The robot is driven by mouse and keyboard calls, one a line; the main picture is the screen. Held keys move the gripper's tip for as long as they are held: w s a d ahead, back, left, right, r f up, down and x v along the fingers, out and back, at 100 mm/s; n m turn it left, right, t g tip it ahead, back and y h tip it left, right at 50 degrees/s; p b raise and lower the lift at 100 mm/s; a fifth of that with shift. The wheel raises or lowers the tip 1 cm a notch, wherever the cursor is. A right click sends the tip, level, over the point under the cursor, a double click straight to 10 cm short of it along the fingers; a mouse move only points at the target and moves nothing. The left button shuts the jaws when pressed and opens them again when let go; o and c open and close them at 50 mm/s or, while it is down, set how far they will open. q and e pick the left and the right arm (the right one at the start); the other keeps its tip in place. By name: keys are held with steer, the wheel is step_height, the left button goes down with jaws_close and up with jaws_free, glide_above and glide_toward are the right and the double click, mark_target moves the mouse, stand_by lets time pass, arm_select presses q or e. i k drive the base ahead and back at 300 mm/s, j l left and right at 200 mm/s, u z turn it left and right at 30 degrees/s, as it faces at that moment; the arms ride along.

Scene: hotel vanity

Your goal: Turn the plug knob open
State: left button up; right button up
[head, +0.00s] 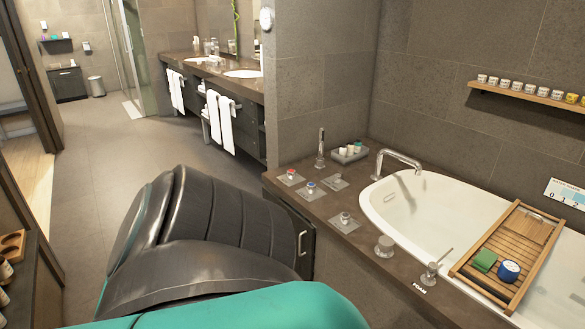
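Several knobs stand on the dark stone deck (300,204) of the bathtub. One has a red mark (291,177) and one has a blue mark (310,188). A small metal knob (345,219) sits on a square plate, and a wider round metal knob (385,246) stands nearer. A metal lever (431,274) is beside the label "FOAM". I cannot read which knob is the plug knob or how it is turned. My black and teal arm fills the lower left and middle; neither gripper is in view.
The white bathtub (440,204) is at the right, with a wooden tray (513,246) across it. A spout (400,157), hand shower (320,150) and bottle tray (349,154) stand on the deck. Floor (100,180) is clear at the left, before a sink counter.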

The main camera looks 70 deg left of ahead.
mark_target(345, 218)
steer(key=u, duration=2)
steer(key=i+j+u, duration=0.1)
steer(key=i+j, duration=0.25)
steer(key=i, duration=0.15)
steer(key=i+j+u, duration=0.1)
steer(key=i+j, duration=0.25)
steer(key=i, duration=0.15)
steer(key=i+j+u, duration=0.1)
steer(key=i+j, duration=0.2)
steer(key=i, duration=0.25)
